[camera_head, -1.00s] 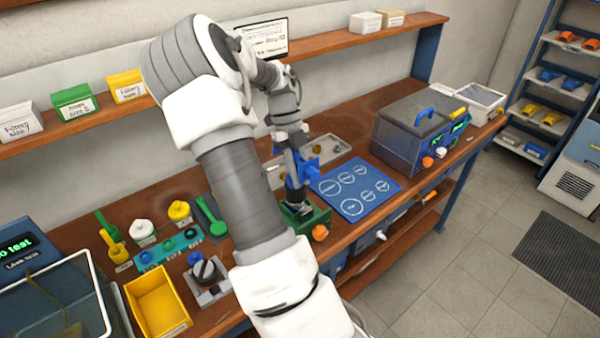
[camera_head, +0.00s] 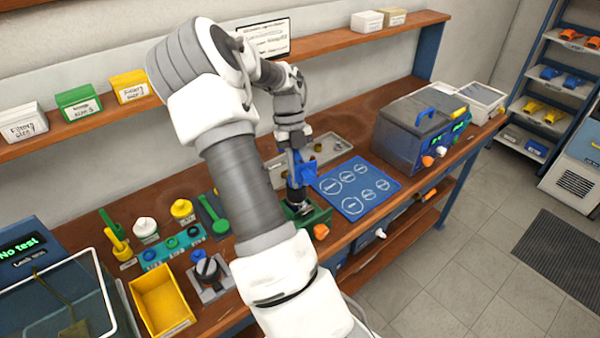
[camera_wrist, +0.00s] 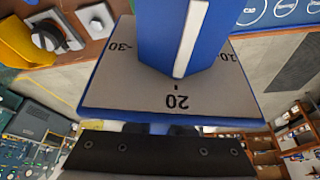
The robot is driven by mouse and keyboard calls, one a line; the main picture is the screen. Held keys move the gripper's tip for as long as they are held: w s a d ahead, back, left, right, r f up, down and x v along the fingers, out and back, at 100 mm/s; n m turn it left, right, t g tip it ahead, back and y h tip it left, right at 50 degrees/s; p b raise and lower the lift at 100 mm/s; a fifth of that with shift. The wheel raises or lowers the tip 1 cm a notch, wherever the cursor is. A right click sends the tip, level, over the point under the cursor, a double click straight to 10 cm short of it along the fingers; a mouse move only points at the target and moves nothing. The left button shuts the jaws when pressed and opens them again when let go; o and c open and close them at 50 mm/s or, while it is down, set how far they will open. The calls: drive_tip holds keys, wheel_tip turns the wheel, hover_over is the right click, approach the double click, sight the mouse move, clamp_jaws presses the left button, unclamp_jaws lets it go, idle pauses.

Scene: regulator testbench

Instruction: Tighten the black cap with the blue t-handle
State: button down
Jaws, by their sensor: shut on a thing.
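The blue t-handle (camera_head: 308,177) is upright in my gripper (camera_head: 299,162), which is shut on it. In the wrist view, the t-handle (camera_wrist: 178,35) fills the top middle, with a grey dial plate marked -30, 20 and 10. A black bar of my gripper (camera_wrist: 155,155) crosses the bottom of that view. Below the handle, a black part that looks like the black cap (camera_head: 297,196) sits over the green holder (camera_head: 312,216). The t-handle's lower end seems to meet it, but I cannot tell how well it is seated.
A blue mat with white circles (camera_head: 352,208) lies right of the holder. A grey tray (camera_head: 328,147) is behind it. A blue-grey test box (camera_head: 415,130) stands further right. A yellow bin (camera_head: 160,300) and a black-knobbed fixture (camera_head: 208,272) are at front left.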

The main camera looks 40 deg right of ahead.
drive_tip(key=shift+w+a+r+m+t+y+p, duration=0.15)
drive_tip(key=shift+m+y+p, duration=0.1)
drive_tip(key=shift+m+p, duration=0.4)
drive_tip(key=shift+a+f+m+t+y+p, duration=0.1)
drive_tip(key=shift+m+t+y+p, duration=0.1)
drive_tip(key=shift+m+p, duration=0.5)
drive_tip(key=shift+w+a+r+m+t+y+p, duration=0.15)
drive_tip(key=shift+m+y+p, duration=0.15)
drive_tip(key=shift+m, duration=0.65)
drive_tip(key=shift+w+a+f+m+t+y+p, duration=0.1)
drive_tip(key=shift+m+t+y+p, duration=0.15)
drive_tip(key=shift+m+p, duration=0.45)
drive_tip(key=shift+w+m+t+y+p, duration=0.1)
drive_tip(key=shift+m+t+p, duration=0.15)
drive_tip(key=shift+m+p, duration=0.4)
idle(0.5)
drive_tip(key=shift+f+m, duration=0.1)
drive_tip(key=shift+m, duration=0.45)
drive_tip(key=shift+n, duration=0.3)
idle(0.4)
drive_tip(key=shift+r+p, duration=0.2)
drive_tip(key=shift+p, duration=0.25)
drive_tip(key=shift+r+p, duration=0.6)
drive_tip(key=shift+r, duration=0.55)
drive_tip(key=shift+r, duration=0.25)
